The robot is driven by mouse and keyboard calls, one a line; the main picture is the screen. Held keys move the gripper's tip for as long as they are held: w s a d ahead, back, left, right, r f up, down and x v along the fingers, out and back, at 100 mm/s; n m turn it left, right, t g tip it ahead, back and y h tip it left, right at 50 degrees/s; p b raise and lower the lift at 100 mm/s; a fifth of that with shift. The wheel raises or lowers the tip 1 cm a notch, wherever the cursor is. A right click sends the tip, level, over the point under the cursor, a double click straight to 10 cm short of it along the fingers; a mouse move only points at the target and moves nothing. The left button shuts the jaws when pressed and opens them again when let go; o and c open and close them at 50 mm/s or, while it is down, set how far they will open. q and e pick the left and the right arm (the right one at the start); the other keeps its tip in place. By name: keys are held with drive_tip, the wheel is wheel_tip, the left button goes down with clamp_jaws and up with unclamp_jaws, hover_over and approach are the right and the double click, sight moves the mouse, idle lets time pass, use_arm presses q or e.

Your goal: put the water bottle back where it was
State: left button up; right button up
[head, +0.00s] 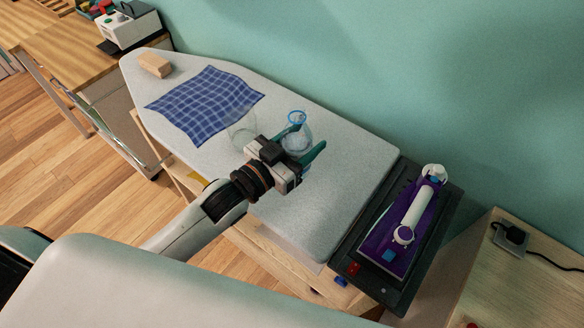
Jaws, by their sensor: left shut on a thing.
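A clear water bottle (297,138) with a blue ring at its top is over the grey ironing board (300,222). My left gripper (311,141) is shut on the bottle, with its green fingers around the bottle's body. The gripper hides part of the bottle, and I cannot tell whether its base touches the board. My right gripper is not in view.
A wooden block (155,65) lies at the board's far left end. A purple iron (405,225) rests on a dark tray (430,246) at the right. The board's right part is clear.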

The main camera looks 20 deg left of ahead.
use_arm(q)
drive_tip(key=w+a+m+g+h, duration=0.1)
drive_tip(key=w+a+h, duration=0.1)
drive_tip(key=w, duration=0.3)
drive_tip(key=f, duration=0.3)
drive_tip(key=f+p, duration=0.1)
drive_tip(key=f, duration=0.2)
drive_tip(key=w+a+f, duration=0.1)
drive_tip(key=f, duration=0.2)
drive_tip(key=shift+f, duration=0.4)
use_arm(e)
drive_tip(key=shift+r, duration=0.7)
use_arm(q)
drive_tip(key=shift+f, duration=0.15)
drive_tip(key=shift+f, duration=0.1)
drive_tip(key=o, duration=1.2)
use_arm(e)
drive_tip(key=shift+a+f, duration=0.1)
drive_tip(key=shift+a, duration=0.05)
